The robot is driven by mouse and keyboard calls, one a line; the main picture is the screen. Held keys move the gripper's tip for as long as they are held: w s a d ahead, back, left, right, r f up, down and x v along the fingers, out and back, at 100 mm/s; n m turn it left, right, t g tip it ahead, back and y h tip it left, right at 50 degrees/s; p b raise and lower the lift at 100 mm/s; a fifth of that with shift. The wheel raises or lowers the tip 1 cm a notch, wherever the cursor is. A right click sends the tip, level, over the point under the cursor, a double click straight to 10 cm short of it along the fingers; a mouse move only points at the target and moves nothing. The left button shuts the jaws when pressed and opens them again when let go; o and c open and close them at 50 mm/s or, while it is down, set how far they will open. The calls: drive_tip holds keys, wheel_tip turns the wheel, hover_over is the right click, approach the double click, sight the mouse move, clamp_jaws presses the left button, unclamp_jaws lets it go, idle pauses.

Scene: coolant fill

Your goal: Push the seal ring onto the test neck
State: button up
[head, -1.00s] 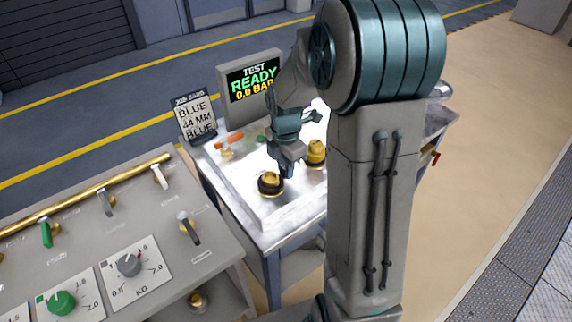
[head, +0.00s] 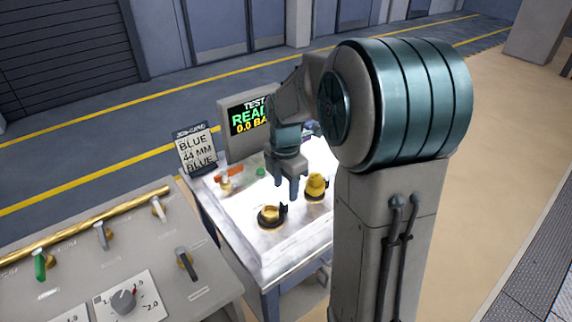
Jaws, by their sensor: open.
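A low brass neck (head: 270,211) stands on the bright top of the test bench, with a dark ring (head: 268,222) around it. I cannot tell whether the ring is fully seated. A taller brass fitting (head: 316,185) stands behind it to the right, with a small dark part at its side. My gripper (head: 287,193) points down with its two fingers apart and nothing visible between them. It is above and slightly behind the low neck, between the two brass pieces in the picture, and looks clear of both.
A test screen (head: 247,116), partly hidden by my arm, and a job card (head: 196,150) reading BLUE, 44 MM, BLUE stand at the back. An orange-handled valve (head: 228,175) is at the bench's left. A control panel (head: 110,260) with levers and dials stands front left.

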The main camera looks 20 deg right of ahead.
wheel_tip(320, 180, up, 8)
drive_tip(key=shift+f, duration=0.1)
idle(0.5)
